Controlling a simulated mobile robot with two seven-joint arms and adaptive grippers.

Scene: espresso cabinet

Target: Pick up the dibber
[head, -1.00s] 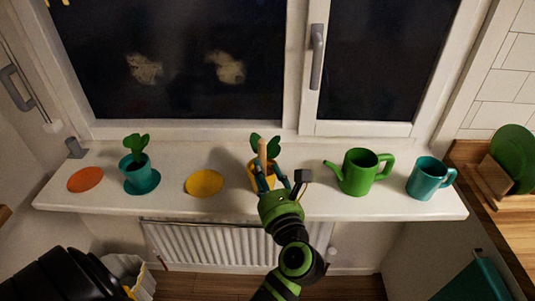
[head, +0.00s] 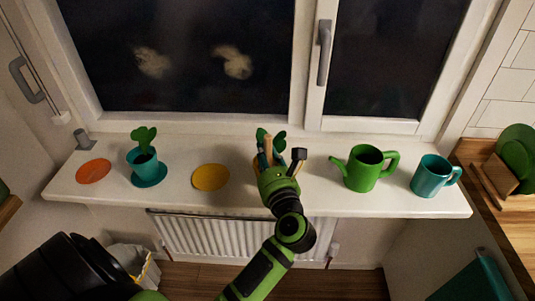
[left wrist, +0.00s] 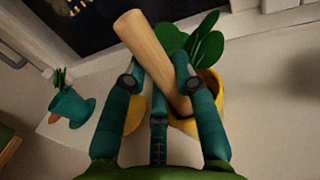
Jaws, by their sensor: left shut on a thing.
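The dibber, a pale wooden stick (head: 268,149), stands nearly upright at my left gripper (head: 279,166) in the head view. In the left wrist view the dibber (left wrist: 150,48) runs between the teal fingers of my left gripper (left wrist: 158,78), which is shut on it. Its thick end points up and left; its lower end is at the yellow pot (left wrist: 212,88), and I cannot tell whether it touches. The pot's green plant (head: 280,141) shows behind the gripper. My right gripper is not in view.
On the white sill stand a teal pot with a plant (head: 143,164), orange (head: 94,171) and yellow (head: 210,178) saucers, a green watering can (head: 364,171) and a teal mug (head: 431,178). The window (head: 180,60) rises behind. A radiator (head: 205,236) sits below.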

